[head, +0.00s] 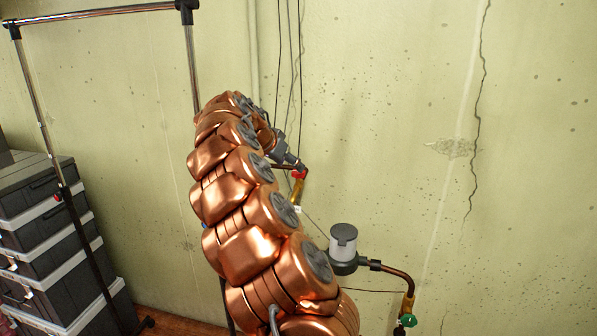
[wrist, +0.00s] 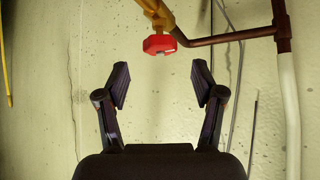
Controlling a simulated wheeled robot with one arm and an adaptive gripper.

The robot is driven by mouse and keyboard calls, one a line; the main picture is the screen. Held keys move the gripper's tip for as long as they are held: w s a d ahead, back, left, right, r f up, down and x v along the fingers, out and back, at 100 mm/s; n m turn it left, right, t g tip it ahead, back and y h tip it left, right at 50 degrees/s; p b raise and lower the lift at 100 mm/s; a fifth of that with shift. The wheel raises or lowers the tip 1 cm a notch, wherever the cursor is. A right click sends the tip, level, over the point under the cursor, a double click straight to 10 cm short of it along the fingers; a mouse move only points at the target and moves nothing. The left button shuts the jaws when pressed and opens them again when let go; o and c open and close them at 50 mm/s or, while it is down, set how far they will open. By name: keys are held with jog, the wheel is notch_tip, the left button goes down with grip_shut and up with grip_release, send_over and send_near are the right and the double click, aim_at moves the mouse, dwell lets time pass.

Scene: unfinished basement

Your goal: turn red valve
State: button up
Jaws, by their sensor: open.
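The red valve (wrist: 159,44) is a small faceted red knob on a yellow fitting (wrist: 153,10) joined to a copper pipe, at the top middle of the wrist view. In the head view the red valve (head: 299,174) shows small beside the far end of my copper-coloured arm. My gripper (wrist: 160,80) is open and empty, its two dark fingers spread wide apart. The valve lies beyond the fingertips, roughly centred between them, and no finger touches it.
A green valve (head: 408,320) sits on another pipe at lower right, beside a grey cylindrical meter (head: 343,241). Copper pipe (wrist: 230,37) and a white pipe (wrist: 290,110) run right of the red valve. Stacked grey bins (head: 50,250) and a metal rack (head: 100,15) stand at left.

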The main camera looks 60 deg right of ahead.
aim_at(298, 176)
jog(key=shift+p+x, duration=0.95)
jog(key=shift+x, duration=2.3)
jog(key=c, duration=1.2)
